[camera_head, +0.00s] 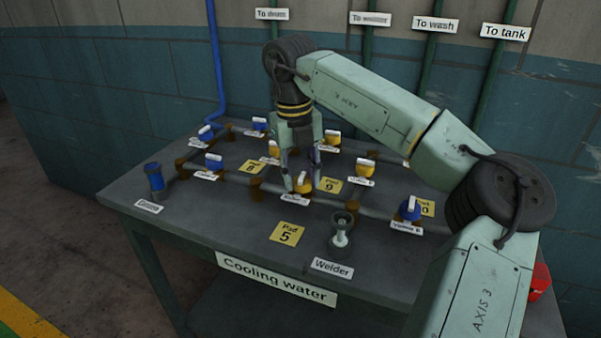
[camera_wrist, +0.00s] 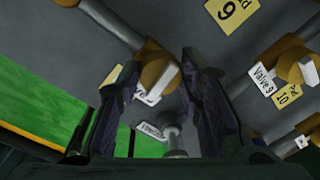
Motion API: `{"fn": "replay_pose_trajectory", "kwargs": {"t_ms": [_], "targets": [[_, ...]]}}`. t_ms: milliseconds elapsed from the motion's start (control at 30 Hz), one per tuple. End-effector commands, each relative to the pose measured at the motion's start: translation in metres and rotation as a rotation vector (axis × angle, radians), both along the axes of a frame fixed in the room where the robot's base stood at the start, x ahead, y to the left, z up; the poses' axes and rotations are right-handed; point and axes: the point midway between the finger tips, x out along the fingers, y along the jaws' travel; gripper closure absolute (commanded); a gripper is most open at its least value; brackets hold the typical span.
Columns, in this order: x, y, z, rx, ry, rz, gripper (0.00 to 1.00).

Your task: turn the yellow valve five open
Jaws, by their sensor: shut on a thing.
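Other yellow valves (camera_head: 365,168) and blue valves (camera_head: 410,209) stand on pipes close around. A pad 5 plate (camera_head: 287,232), a welder fitting (camera_head: 341,235) and a blue fitting (camera_head: 154,177) are near the front. The tabletop (camera_head: 225,225) at front left is clear.

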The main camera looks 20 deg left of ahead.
Motion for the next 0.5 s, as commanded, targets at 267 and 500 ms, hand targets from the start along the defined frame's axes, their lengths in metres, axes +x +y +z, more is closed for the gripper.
{"fn": "replay_pose_trajectory", "kwargs": {"t_ms": [267, 500], "targets": [[-0.0012, -0.0003, 0.0010, 0.000, 0.000, 0.246, 0.94], [-0.0020, -0.0002, 0.0010, 0.000, 0.000, 0.474, 0.94]]}}
